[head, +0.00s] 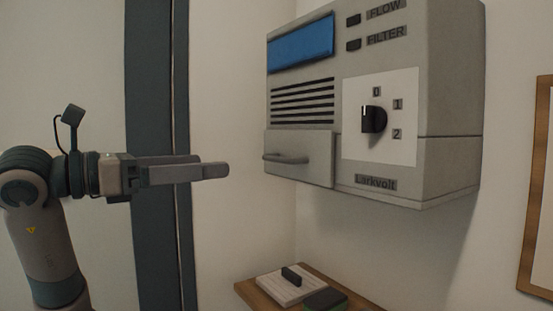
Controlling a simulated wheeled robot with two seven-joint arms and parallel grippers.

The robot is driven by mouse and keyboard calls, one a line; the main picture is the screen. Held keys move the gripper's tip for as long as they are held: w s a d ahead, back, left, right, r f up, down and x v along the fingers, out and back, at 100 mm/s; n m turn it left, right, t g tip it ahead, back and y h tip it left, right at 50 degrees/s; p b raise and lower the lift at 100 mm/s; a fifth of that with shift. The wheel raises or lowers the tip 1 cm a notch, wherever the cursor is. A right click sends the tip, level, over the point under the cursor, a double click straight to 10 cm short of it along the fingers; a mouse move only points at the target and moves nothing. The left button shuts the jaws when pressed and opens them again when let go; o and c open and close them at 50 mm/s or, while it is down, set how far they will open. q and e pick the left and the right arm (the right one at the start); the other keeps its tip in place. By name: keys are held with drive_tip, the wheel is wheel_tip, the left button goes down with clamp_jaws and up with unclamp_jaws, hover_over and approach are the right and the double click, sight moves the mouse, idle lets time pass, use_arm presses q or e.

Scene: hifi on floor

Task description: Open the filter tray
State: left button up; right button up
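A grey wall unit (438,95) marked Larkvolt hangs at the upper right of the head view. The filter tray (312,152) appears to be the panel at its lower left, under the vent slots. A bar handle (287,158) runs across the tray's front. The tray looks shut or nearly so; I cannot tell if it stands slightly proud. My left gripper (215,167) is left of the tray, pointing right, apart from the handle. My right gripper is out of view.
The unit has a knob (373,119) with marks 0, 1 and 2, a blue display (302,43) and FLOW and FILTER buttons. Below is a wooden shelf (248,292) with a white slatted piece (283,288) and a dark block (325,299). A wood frame (535,190) hangs right.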

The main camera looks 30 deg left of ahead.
sight(274, 160)
use_arm(q)
drive_tip(key=p+x, duration=0.7)
drive_tip(key=x, duration=0.8)
drive_tip(key=shift+w+d+r, duration=0.15)
drive_tip(key=shift+w, duration=0.15)
drive_tip(key=shift+w+d, duration=0.2)
drive_tip(key=shift+w, duration=0.25)
drive_tip(key=shift+c, duration=0.6)
